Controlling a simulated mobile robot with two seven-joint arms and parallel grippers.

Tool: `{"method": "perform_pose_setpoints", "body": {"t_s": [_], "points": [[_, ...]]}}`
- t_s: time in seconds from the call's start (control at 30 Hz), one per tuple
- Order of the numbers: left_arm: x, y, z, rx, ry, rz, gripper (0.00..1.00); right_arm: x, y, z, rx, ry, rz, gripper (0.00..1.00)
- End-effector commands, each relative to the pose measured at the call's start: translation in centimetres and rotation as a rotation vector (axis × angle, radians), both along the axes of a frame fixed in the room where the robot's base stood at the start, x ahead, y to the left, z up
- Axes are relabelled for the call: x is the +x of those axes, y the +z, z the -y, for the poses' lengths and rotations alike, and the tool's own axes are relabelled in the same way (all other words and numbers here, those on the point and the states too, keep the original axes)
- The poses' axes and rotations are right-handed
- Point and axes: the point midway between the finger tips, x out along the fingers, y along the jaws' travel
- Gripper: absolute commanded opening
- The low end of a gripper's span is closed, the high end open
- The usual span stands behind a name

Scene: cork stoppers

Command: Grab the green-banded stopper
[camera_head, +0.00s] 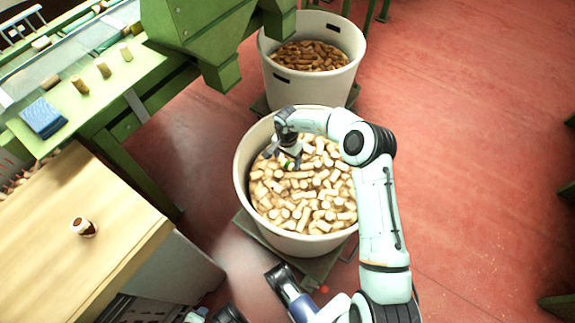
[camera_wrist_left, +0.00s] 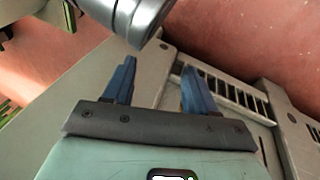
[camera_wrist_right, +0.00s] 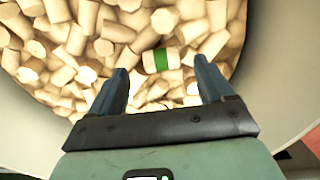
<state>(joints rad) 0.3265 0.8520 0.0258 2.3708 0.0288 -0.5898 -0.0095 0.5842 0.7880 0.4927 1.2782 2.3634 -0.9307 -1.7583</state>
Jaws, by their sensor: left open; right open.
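The green-banded stopper (camera_wrist_right: 161,60) lies on top of the pale corks in the white bin, between and just beyond the open fingers in the right wrist view. In the head view only a small bit of green shows at the gripper, mostly hidden by it. My right gripper (camera_head: 290,160) reaches down over the corks in the near bin; in its wrist view the fingers (camera_wrist_right: 160,85) are apart with nothing held. My left gripper (camera_wrist_left: 160,85) is open and empty, facing a grey structure away from the corks.
The near white bin (camera_head: 243,178) is filled with plain corks, its rim around my right gripper. A second bin (camera_head: 313,88) with brown corks stands behind. A wooden table (camera_head: 120,262) with a brown-and-white stopper (camera_head: 84,227) is at left, beside green machinery (camera_head: 205,40).

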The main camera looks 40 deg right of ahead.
Motion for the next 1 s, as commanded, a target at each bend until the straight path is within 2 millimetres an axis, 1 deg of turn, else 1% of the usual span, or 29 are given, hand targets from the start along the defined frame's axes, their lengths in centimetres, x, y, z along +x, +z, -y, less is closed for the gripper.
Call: {"method": "perform_pose_setpoints", "body": {"t_s": [0.03,0.1,0.27,0.33,0.53,0.57,0.6,0.67,0.7,0.73,1.0], "points": [[-0.6,-0.8,-0.1,-0.001,0.001,-0.022,0.57,0.1,-0.9,0.1,0.0,0.0,-0.002,0.81],[-1.5,-1.7,-0.3,-0.002,0.003,-0.052,0.57,0.2,-1.8,0.2,-0.001,0.0,-0.003,0.81],[-3.4,-3.3,-0.5,-0.007,0.006,-0.114,0.57,0.2,-4.1,0.2,0.0,0.0,-0.003,0.81],[-3.7,-3.5,-0.5,-0.006,0.008,-0.126,0.57,0.2,-4.4,0.3,-0.001,0.0,-0.002,0.81],[-3.7,-3.3,-0.5,-0.007,0.007,-0.126,0.57,0.2,-4.3,0.3,0.0,0.0,-0.001,0.81],[-3.7,-3.3,-0.5,-0.007,0.007,-0.126,0.57,0.2,-4.3,0.3,0.0,0.0,-0.001,0.71],[-3.7,-3.3,-0.5,-0.007,0.007,-0.126,0.57,0.2,-4.3,0.3,0.0,0.0,-0.001,0.58],[-3.7,-3.3,-0.5,-0.007,0.008,-0.125,0.57,0.2,-4.3,0.3,0.0,0.0,-0.001,0.39],[-3.7,-3.3,-0.5,-0.007,0.008,-0.125,0.57,0.2,-4.3,0.3,0.0,0.0,-0.001,0.26],[-3.7,-3.3,-0.5,-0.007,0.008,-0.125,0.57,0.2,-4.3,0.3,0.0,0.0,-0.001,0.22],[-3.6,-3.3,-0.5,-0.007,0.007,-0.123,0.57,0.2,-4.2,0.3,0.0,0.0,-0.001,0.22]]}}
